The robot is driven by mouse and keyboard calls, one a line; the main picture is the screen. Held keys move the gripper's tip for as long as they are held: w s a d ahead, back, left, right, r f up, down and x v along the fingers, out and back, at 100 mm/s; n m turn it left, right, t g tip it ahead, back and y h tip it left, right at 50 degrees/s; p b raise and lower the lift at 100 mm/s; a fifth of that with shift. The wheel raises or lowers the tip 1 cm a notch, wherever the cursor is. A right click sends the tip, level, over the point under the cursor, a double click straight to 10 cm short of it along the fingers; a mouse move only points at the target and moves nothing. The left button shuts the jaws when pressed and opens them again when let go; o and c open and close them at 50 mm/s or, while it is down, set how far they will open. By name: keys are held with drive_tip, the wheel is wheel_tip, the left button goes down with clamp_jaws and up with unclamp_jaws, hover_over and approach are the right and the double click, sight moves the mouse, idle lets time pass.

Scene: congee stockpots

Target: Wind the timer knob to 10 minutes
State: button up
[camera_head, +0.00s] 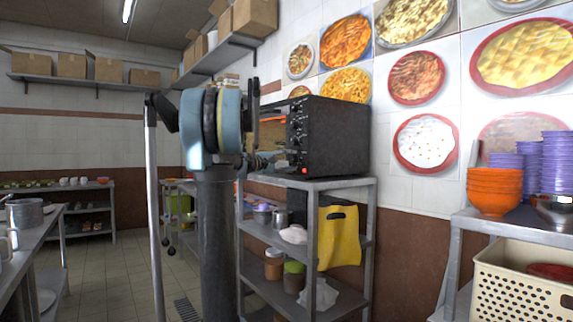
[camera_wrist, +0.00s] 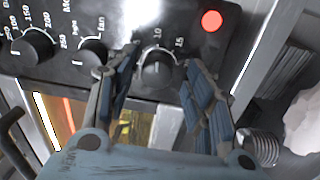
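The black oven (camera_head: 338,138) stands on a metal rack, its dark knob panel facing left. In the wrist view, the timer knob (camera_wrist: 158,72) sits on the panel near the printed 10 and 15. Its exact setting is too small to read surely. My gripper (camera_wrist: 162,58) is open, with one blue-grey finger on each side of the timer knob. I see gaps between fingers and knob, and cannot tell how deep the fingertips reach. In the head view my gripper (camera_head: 262,162) is small and partly hidden beside the oven's lower front.
A red lamp (camera_wrist: 212,19) is beside the timer knob; the fan knob (camera_wrist: 92,54) and a temperature knob (camera_wrist: 36,45) lie on its other side. The rack (camera_head: 310,184) holds jars and a yellow cloth below. A counter with orange bowls (camera_head: 494,190) stands right.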

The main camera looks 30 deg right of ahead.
drive_tip(key=a, duration=1.2)
drive_tip(key=shift+s+f, duration=0.35)
drive_tip(key=shift+s, duration=0.1)
drive_tip(key=s+a+f+y, duration=0.6)
drive_tip(key=s+a+f, duration=0.4)
drive_tip(key=f, duration=0.5)
drive_tip(key=s+a+f+y, duration=0.6)
drive_tip(key=s+a+f, duration=0.4)
drive_tip(key=f, duration=0.5)
drive_tip(key=s+a+f+y, duration=0.6)
drive_tip(key=s+a+f, duration=0.4)
drive_tip(key=a+f, duration=0.4)
drive_tip(key=shift+s+f+t+y, duration=0.15)
drive_tip(key=shift+f+t+y, duration=0.15)
drive_tip(key=shift+f, duration=0.1)
